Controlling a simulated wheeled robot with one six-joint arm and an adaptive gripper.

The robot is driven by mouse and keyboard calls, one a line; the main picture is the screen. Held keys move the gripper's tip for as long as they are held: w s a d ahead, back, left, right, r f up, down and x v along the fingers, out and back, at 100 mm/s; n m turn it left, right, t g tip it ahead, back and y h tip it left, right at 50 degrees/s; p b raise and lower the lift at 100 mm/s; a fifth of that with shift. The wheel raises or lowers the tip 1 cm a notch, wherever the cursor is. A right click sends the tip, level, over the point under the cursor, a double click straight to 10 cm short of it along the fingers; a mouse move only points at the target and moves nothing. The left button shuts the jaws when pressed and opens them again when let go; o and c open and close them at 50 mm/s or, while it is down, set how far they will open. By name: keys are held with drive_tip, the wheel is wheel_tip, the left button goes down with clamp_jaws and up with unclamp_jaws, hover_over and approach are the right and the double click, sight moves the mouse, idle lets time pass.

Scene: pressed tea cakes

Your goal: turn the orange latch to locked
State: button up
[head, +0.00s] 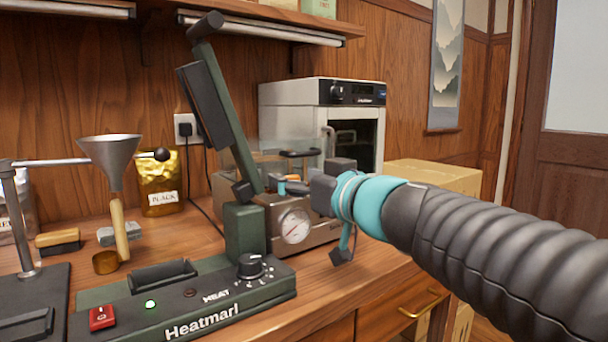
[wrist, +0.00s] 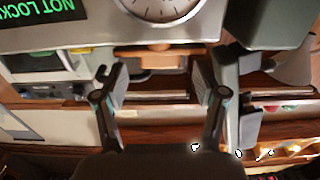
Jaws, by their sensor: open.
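The orange latch (head: 292,178) shows as a small orange piece at the top of a metal-fronted box (head: 322,236) with a round dial gauge (head: 295,226). In the wrist view, the latch (wrist: 152,60) lies ahead of my gripper (wrist: 160,88), between the lines of its two spread fingers. The wrist view also shows the gauge (wrist: 160,6) and a green-lettered display (wrist: 42,8) reading "NOT LOCKED", upside down. In the head view my gripper (head: 302,188) is at the box's top edge, open and empty. It partly hides the latch; contact cannot be told.
A green Heatmarl sealer (head: 185,300) with a raised arm (head: 222,110) stands close at the left. A white oven (head: 322,100) is behind the box. A funnel stand (head: 110,150) is at far left. Cardboard boxes (head: 435,176) are at right.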

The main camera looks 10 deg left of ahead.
drive_tip(key=shift+w+a, duration=0.25)
drive_tip(key=shift+a, duration=0.05)
drive_tip(key=shift+c, duration=0.3)
drive_tip(key=c, duration=1.1)
drive_tip(key=shift+b, duration=0.3)
